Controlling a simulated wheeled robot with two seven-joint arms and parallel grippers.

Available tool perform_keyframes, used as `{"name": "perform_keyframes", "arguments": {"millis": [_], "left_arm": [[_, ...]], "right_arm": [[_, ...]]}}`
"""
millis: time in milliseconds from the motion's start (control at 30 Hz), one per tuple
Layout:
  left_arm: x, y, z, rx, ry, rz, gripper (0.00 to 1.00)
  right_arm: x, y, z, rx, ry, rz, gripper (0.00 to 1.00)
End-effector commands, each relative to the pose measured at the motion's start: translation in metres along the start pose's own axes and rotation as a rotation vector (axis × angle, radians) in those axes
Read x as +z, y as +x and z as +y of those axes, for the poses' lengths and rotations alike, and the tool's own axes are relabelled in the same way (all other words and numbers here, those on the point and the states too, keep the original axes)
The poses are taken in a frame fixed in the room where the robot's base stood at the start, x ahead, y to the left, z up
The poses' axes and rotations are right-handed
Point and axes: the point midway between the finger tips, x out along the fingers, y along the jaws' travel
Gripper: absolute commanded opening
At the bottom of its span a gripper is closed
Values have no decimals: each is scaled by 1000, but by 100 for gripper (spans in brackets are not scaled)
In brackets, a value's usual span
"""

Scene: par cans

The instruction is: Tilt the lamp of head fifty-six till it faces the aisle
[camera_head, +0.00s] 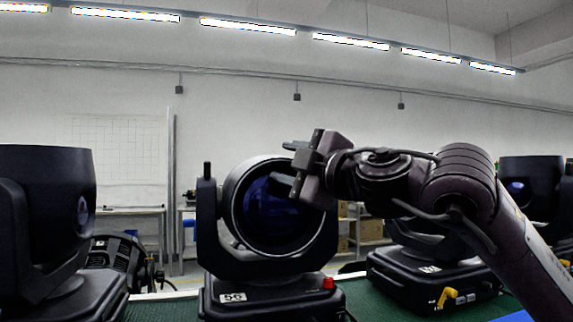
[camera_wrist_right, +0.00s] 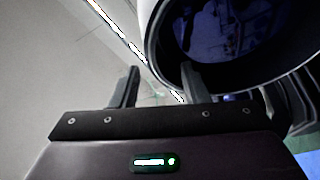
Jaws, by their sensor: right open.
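The moving head labelled 56 (camera_head: 232,297) stands in the middle of the head view, a black base with a yoke. Its round lamp (camera_head: 262,215) sits in the yoke with a pale rim and dark blue lens turned towards me. My right gripper (camera_head: 288,163) is open at the upper right of the lamp, overlapping its rim. In the right wrist view the open jaws (camera_wrist_right: 160,86) show empty. One finger overlaps the lamp's lens edge (camera_wrist_right: 153,45); the other is outside it. I cannot tell if either touches. My left gripper is not in view.
Another black head (camera_head: 48,225) stands at the left, and one (camera_head: 425,275) at the right, partly behind my right arm. A further head (camera_head: 530,190) is at the far right. A green surface (camera_head: 170,310) lies under them. Shelves and a white wall are behind.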

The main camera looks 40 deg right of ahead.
Motion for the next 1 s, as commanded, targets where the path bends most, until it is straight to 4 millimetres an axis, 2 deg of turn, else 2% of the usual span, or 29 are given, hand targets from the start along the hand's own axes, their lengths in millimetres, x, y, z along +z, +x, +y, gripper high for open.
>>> {"name": "perform_keyframes", "arguments": {"millis": [133,300,400,567,1000], "left_arm": [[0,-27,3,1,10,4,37],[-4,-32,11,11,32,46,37],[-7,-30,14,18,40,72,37],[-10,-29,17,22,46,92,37],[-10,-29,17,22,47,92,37]], "right_arm": [[0,-19,-2,5,1,3,41],[0,-50,-2,6,1,3,41],[1,-62,-1,5,1,1,41],[1,-69,0,3,2,0,41],[0,-69,0,2,2,-1,41]]}}
